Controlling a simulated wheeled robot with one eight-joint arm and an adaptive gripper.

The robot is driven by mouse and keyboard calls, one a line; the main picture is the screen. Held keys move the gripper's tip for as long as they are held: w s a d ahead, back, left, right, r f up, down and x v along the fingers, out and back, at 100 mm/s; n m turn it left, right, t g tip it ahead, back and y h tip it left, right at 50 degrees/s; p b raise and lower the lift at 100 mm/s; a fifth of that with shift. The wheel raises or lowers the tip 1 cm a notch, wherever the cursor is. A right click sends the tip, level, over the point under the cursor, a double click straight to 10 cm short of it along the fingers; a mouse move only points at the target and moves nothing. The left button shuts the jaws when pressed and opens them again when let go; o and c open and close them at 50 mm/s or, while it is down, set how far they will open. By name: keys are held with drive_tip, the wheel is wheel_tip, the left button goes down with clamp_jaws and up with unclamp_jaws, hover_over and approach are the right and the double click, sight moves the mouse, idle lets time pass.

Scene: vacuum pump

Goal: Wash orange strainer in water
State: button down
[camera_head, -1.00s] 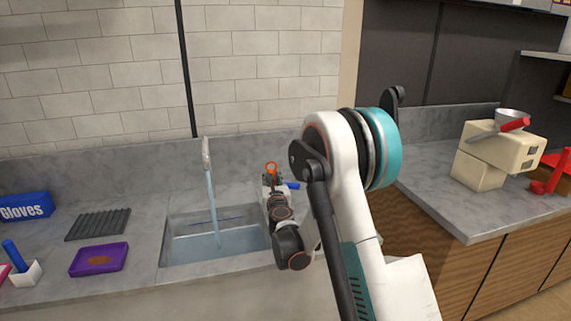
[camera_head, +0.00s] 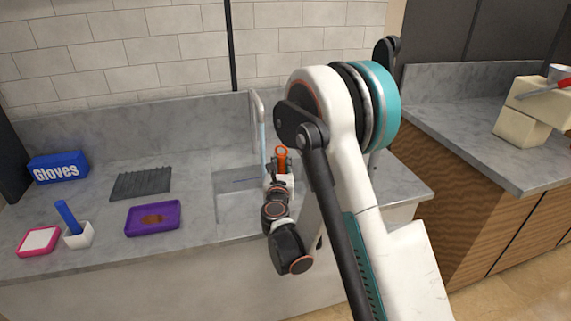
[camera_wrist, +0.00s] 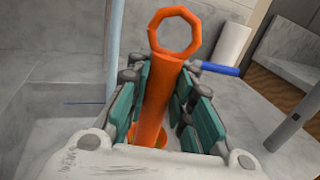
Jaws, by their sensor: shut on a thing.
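The orange strainer (camera_wrist: 158,95) stands upright between the teal pads of my gripper (camera_wrist: 168,105) in the wrist view. My gripper is shut on its handle, and the ring end points up and away. Its lower end is mostly hidden by the gripper. In the head view the strainer (camera_head: 281,157) shows just above my gripper (camera_head: 279,177), over the right part of the sink (camera_head: 228,205). A stream of water (camera_wrist: 115,45) falls from the faucet (camera_head: 256,105), to the left of the strainer and apart from it in the wrist view.
A purple tray (camera_head: 135,228), a grey ridged mat (camera_head: 140,184), a blue gloves box (camera_head: 58,168), a white cup with a blue handle (camera_head: 78,238) and a pink-edged pad (camera_head: 38,241) lie left of the sink. A blue-handled item (camera_wrist: 220,69) lies right of the strainer.

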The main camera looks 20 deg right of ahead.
drive_tip(key=w+a, duration=0.5)
drive_tip(key=w, duration=0.5)
drive_tip(key=shift+w+p, duration=0.25)
drive_tip(key=shift+p, duration=0.15)
drive_tip(key=shift+a, duration=0.1)
drive_tip(key=shift+s, duration=0.1)
idle(3.4)
drive_tip(key=s+d+b, duration=0.2)
drive_tip(key=s+d, duration=0.2)
drive_tip(key=s, duration=0.4)
idle(0.6)
idle(1.6)
